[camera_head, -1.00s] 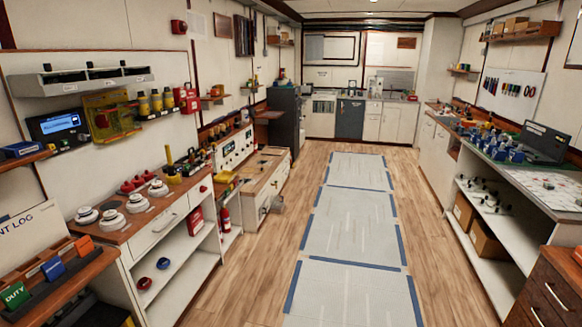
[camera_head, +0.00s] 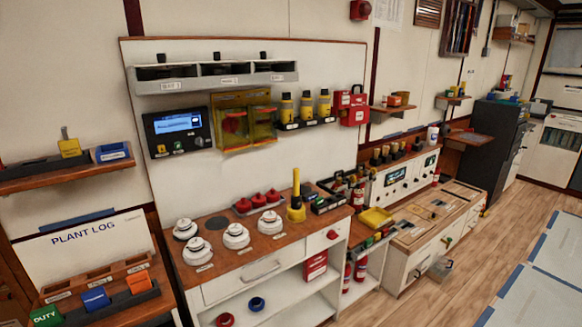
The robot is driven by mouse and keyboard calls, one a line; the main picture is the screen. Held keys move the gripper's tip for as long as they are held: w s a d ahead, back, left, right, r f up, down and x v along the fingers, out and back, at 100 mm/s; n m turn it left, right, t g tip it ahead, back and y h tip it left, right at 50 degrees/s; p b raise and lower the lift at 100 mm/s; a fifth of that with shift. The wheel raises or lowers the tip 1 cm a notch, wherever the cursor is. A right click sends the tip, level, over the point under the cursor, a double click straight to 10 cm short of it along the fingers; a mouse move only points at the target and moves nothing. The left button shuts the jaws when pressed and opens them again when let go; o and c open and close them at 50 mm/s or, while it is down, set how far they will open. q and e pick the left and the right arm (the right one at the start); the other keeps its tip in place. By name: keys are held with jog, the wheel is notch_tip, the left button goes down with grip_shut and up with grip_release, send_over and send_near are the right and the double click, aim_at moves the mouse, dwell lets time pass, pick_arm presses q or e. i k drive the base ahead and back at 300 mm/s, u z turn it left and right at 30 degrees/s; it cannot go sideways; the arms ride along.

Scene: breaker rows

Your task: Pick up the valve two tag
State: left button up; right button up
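No label reading valve two is legible. Several coloured tag-like blocks show at the left. A green block marked DUTY (camera_head: 46,316), a blue block (camera_head: 96,298) and an orange block (camera_head: 139,282) sit in the dark rack of the plant log station (camera_head: 97,236). A yellow block (camera_head: 70,147) and a blue block (camera_head: 112,152) sit in dark holders on the wall shelf (camera_head: 60,178) above. I cannot tell which, if any, is the valve two tag. Neither of my grippers is in view.
A white cabinet (camera_head: 262,268) holds white round detectors (camera_head: 236,236), red domes and a yellow tool (camera_head: 296,198). A panel with a blue screen (camera_head: 178,123) hangs above. A lower bench (camera_head: 436,226) stands further right.

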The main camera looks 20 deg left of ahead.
aim_at(71, 147)
jog(key=u, duration=0.6)
jog(key=i, duration=1.1)
jog(key=u, duration=0.45)
